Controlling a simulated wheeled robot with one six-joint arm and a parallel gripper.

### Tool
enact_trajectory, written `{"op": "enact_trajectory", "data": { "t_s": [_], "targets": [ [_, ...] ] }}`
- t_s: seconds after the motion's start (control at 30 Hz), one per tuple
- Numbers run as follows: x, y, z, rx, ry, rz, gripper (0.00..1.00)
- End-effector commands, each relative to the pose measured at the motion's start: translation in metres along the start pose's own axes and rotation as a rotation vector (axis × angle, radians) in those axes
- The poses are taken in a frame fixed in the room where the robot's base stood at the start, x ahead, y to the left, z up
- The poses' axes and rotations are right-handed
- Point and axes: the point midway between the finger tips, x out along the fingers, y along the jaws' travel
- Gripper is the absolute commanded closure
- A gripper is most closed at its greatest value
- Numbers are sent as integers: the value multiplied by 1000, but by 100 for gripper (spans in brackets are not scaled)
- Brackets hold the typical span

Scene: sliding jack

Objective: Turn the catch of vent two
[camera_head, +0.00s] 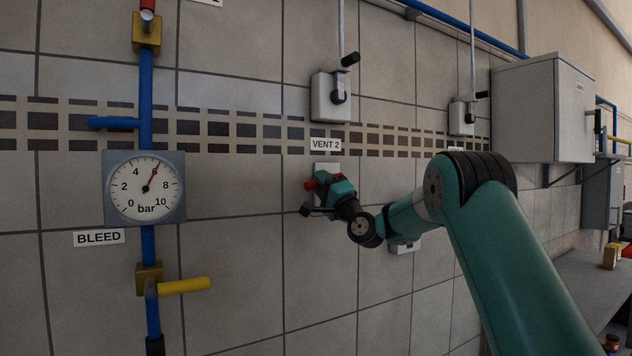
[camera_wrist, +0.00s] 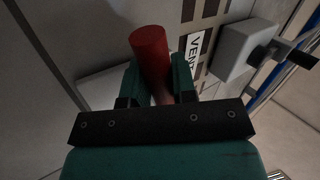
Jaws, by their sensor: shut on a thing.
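The catch of vent two (camera_head: 310,185) is a red handle on a pale wall plate (camera_head: 327,167), just under the VENT 2 label (camera_head: 325,144). My gripper (camera_head: 318,192) is at the wall, and its fingers partly hide the catch. In the wrist view the red catch (camera_wrist: 150,52) stands up between the two green fingers of my gripper (camera_wrist: 157,80), which are shut on it. Its lower part is partly hidden by the gripper. The label (camera_wrist: 195,45) shows beside it there, partly covered.
A grey crank box (camera_head: 330,100) with a black handle is above the label. Left are a pressure gauge (camera_head: 145,188), a blue pipe (camera_head: 146,90) and a yellow lever (camera_head: 184,285) near the BLEED label (camera_head: 99,237). A grey cabinet (camera_head: 540,110) juts out at right.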

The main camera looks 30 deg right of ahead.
Motion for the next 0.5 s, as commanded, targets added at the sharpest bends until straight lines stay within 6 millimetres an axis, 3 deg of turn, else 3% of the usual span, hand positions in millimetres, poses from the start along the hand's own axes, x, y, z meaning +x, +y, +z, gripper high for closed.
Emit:
{"op": "enact_trajectory", "data": {
  "t_s": [0.5],
  "targets": [
    [1,-1,1,57,35,1,100]
  ]
}}
